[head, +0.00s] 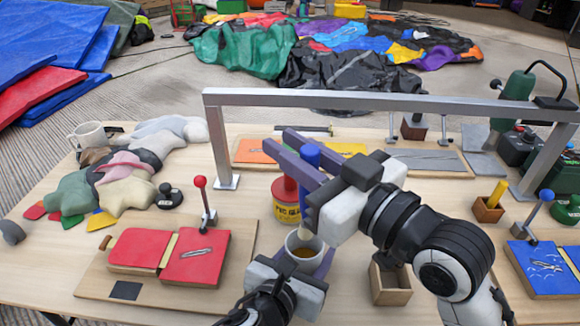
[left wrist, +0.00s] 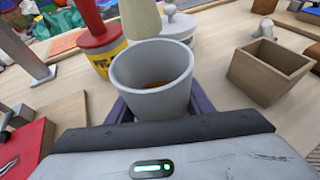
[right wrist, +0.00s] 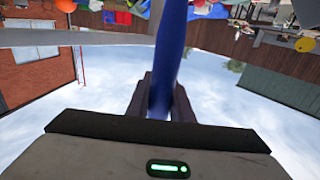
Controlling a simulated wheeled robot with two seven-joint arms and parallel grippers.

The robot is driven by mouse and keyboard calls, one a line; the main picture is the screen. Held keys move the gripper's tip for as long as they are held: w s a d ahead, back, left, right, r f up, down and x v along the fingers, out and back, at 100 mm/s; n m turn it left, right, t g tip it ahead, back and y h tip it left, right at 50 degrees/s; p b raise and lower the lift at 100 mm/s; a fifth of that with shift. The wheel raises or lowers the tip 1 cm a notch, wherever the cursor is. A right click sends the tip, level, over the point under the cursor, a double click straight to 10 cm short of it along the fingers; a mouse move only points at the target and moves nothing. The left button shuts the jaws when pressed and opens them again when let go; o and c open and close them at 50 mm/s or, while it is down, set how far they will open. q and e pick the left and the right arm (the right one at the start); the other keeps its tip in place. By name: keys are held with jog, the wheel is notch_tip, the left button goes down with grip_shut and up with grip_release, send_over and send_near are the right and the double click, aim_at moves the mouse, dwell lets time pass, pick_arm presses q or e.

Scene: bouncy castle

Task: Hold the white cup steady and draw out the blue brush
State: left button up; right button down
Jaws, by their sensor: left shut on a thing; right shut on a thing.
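The white cup (head: 304,252) stands upright on the table with brown contents. It fills the middle of the left wrist view (left wrist: 153,82). My left gripper (head: 312,266) is shut on the cup, one finger on each side. The blue brush (head: 308,158) is upright above the cup, and its blue handle shows in the right wrist view (right wrist: 168,60). My right gripper (head: 290,152) is shut on the handle. The brush's pale lower end (left wrist: 140,18) is over the cup's far rim; I cannot tell whether it is fully clear of the rim.
A red-and-yellow tin (head: 286,200) stands just behind the cup. An open wooden box (head: 390,284) is at its right. A metal frame (head: 380,102) spans the table behind. A red-panelled board (head: 168,256) lies at left.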

pick_arm(q)
jog(key=o, duration=1.2)
